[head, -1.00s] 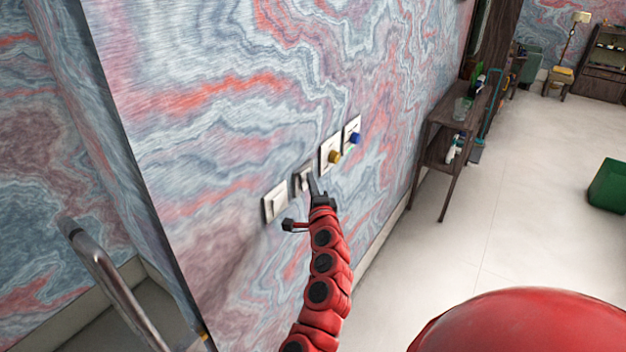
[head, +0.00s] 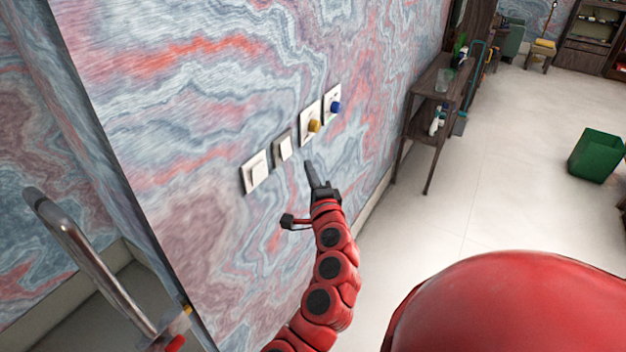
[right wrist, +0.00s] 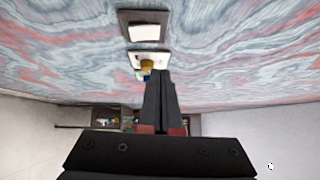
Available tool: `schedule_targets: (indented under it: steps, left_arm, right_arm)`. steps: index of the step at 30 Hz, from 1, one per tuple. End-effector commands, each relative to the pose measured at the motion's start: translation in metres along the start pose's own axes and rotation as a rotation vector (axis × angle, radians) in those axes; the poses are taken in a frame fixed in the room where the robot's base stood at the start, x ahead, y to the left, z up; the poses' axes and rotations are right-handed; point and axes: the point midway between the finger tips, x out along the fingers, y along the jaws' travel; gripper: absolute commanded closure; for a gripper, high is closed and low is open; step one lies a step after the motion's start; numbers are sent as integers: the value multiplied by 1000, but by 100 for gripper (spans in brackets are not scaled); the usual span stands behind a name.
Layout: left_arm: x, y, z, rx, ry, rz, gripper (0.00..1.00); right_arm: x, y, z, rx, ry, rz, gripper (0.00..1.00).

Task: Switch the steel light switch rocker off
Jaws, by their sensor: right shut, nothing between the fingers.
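The steel light switch (head: 283,148) is the second plate from the left in a slanted row on the marbled wall. It has a grey metal frame and a pale rocker, and nothing covers it in the head view. It also shows at the top of the right wrist view (right wrist: 144,32) in a dark frame. My right gripper (head: 309,168) is shut and empty, its tips below and right of the switch and apart from it. It also shows in the right wrist view (right wrist: 159,76). My left gripper is not in view. I cannot tell the rocker's tilt for certain.
A white switch (head: 255,171) is left of the steel one. Plates with a yellow knob (head: 314,125) and a blue knob (head: 335,106) are to its right. A dark shelf (head: 425,115) stands along the wall. A metal bar (head: 85,255) is at lower left.

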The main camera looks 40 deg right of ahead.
Motion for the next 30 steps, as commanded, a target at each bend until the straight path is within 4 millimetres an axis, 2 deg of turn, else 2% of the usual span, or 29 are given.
schedule_targets:
  steps: [2,7,30]
  left_arm:
    - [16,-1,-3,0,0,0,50]
    - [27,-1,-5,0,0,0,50]
    - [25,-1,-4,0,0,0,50]
  right_arm:
    - [-9,-5,0,-1,1,7,100]
    - [-21,-5,0,-1,3,3,100]
    - [-24,0,1,-27,14,-6,100]
